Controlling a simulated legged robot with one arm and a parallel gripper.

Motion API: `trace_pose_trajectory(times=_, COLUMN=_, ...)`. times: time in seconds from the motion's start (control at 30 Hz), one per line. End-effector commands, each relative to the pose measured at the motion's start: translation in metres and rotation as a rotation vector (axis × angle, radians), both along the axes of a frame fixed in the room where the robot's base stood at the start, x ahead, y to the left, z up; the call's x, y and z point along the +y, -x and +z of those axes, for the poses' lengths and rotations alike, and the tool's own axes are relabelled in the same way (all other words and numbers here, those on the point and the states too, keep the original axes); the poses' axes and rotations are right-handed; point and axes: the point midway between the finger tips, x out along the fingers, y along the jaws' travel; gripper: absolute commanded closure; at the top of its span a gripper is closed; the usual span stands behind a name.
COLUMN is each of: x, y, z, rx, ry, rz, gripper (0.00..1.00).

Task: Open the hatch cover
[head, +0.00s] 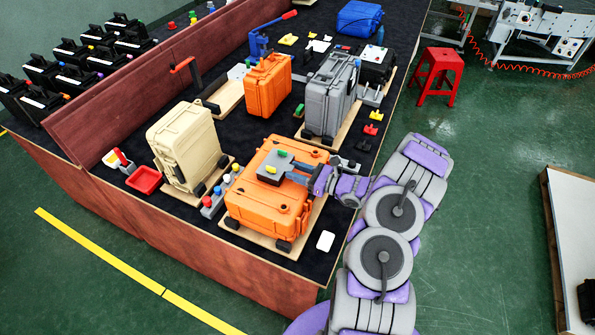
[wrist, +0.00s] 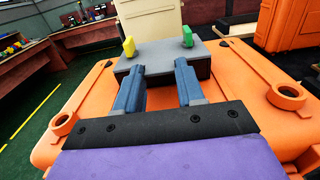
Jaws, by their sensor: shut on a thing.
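A grey rectangular block (head: 272,167), which looks like the hatch cover, is at the top of the large orange case (head: 265,205). It carries small yellow and green pegs. In the wrist view the block (wrist: 160,54) is straight ahead, with a yellow peg (wrist: 129,46) on its left and a green peg (wrist: 187,36) on its right. My gripper (head: 298,173) reaches in from the right and is shut on the block's near edge. Its two blue fingers (wrist: 159,80) stay spread apart by the block. I cannot tell whether the block rests on the case or is slightly raised.
A beige case (head: 188,145) stands to the left and a grey case (head: 330,95) behind. A smaller orange case (head: 268,85) stands farther back. A white card (head: 325,241) lies on the dark tabletop at right. A red stool (head: 438,75) stands on open green floor.

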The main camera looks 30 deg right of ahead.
Motion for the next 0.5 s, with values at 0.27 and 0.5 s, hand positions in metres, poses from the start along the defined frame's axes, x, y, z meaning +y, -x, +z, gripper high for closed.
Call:
trace_pose_trajectory(times=0.27, x=-0.0026, y=-0.0003, z=-0.0002, rx=0.0, ry=0.001, rz=-0.007, gripper=1.0)
trace_pose_trajectory(times=0.5, x=-0.0028, y=-0.0004, z=0.0006, rx=0.003, ry=0.003, rz=-0.007, gripper=1.0)
